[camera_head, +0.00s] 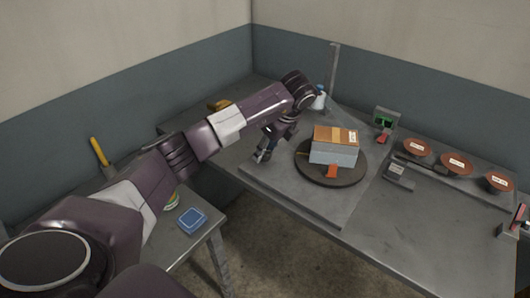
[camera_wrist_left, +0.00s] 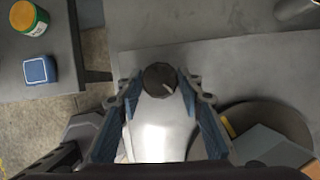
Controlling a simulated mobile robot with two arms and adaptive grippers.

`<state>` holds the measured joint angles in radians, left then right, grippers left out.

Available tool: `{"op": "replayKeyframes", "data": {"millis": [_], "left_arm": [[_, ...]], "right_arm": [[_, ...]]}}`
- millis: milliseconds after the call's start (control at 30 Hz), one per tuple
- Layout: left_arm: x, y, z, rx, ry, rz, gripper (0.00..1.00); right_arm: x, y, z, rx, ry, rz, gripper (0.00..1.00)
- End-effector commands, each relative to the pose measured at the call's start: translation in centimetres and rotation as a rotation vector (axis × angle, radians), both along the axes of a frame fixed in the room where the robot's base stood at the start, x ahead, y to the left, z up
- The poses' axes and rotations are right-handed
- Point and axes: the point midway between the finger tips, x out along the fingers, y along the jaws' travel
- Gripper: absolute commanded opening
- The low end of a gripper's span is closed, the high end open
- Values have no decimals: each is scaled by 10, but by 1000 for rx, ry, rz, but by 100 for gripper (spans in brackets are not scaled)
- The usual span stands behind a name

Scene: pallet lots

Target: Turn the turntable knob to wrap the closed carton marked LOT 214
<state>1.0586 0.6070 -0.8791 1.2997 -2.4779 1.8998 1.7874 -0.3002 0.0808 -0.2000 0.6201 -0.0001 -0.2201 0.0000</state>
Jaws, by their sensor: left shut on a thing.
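A carton (camera_head: 334,148) with a brown top and pale grey sides sits on the dark round turntable (camera_head: 352,181). A small label shows on its top, too small to read. In the left wrist view, parts of the turntable (camera_wrist_left: 288,117) and the carton (camera_wrist_left: 268,146) show at lower right. A dark round knob (camera_wrist_left: 157,77) with a pale pointer line stands between the fingertips of my left gripper (camera_wrist_left: 160,82), which is shut on it. In the head view my left gripper (camera_head: 263,154) is at the left of the turntable and hides the knob. My right gripper is not in view.
A grey post (camera_head: 334,72) rises behind the turntable. Several brown discs (camera_head: 456,161) lie along the right of the table. A blue block (camera_head: 192,220) lies on a side table at left. The front right tabletop is clear.

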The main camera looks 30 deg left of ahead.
Motion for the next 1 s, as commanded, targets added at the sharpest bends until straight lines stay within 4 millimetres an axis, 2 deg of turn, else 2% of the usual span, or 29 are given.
{"op": "replayKeyframes", "data": {"millis": [533,567,700,1000], "left_arm": [[1,0,1,0,-4,28,10],[1,0,1,-1,-4,28,35],[1,0,1,0,-3,27,51],[0,0,1,0,-1,27,52]], "right_arm": [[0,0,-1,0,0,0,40],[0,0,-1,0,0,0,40],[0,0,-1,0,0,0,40],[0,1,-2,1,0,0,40]]}}
